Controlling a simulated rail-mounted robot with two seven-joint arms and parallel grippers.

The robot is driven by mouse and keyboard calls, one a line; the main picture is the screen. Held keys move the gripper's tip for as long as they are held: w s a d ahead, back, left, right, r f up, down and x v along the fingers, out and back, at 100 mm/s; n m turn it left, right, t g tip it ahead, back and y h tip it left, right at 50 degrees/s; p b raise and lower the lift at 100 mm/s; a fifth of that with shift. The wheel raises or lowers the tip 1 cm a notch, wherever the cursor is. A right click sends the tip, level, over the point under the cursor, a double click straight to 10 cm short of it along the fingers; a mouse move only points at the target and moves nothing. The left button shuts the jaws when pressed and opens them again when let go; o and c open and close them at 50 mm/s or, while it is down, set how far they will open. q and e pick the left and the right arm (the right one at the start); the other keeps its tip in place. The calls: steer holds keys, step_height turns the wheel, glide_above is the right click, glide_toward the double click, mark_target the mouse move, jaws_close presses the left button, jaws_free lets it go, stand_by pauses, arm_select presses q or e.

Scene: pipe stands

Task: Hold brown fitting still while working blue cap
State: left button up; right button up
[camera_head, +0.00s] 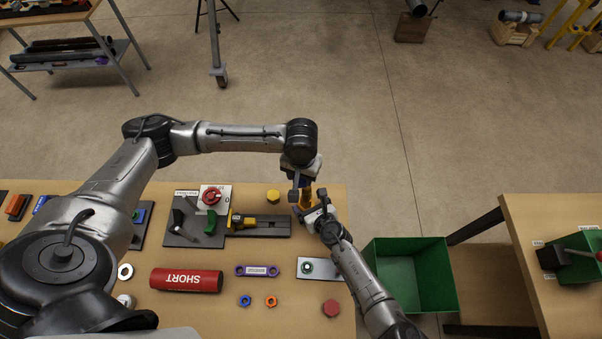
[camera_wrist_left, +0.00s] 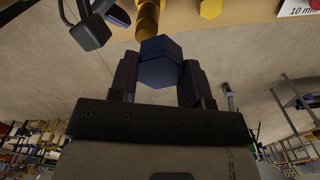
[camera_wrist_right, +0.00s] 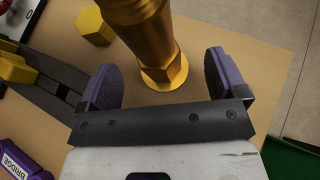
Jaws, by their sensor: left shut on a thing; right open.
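The brown fitting (camera_head: 306,197) stands near the far right corner of the table; in the right wrist view it is a golden-brown stem (camera_wrist_right: 150,42) with a hexagonal foot. The blue cap (camera_wrist_left: 161,63) is a dark blue hexagon at the fitting's end in the left wrist view; whether it touches the fitting I cannot tell. My left gripper (camera_head: 302,178) is shut on the blue cap, above the fitting. My right gripper (camera_wrist_right: 160,82) is open, its fingers on either side of the fitting in its view, with gaps on both sides. The cap is hidden in the head view.
A yellow hexagon (camera_head: 273,196) lies left of the fitting, behind a dark rail (camera_head: 265,228) with a yellow clamp. A red SHORT pipe (camera_head: 186,281), a purple BRIDGE piece (camera_head: 258,270) and a white plate (camera_head: 318,268) lie nearer. A green bin (camera_head: 414,305) stands right of the table.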

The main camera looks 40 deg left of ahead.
arm_select(q)
steer(key=shift+s+a+f+b, duration=0.3)
steer(key=shift+a+f+b, duration=0.2)
steer(key=shift+f, duration=0.2)
arm_select(e)
steer(key=shift+x, duration=0.8)
steer(key=c, duration=1.5)
steer(key=shift+o, duration=0.2)
arm_select(q)
steer(key=shift+w+d, duration=0.7)
steer(key=shift+d, duration=0.3)
arm_select(e)
steer(key=shift+c, duration=0.4)
arm_select(q)
steer(key=shift+d, duration=0.1)
steer(key=shift+w+d, duration=0.15)
arm_select(e)
steer(key=shift+a, duration=0.1)
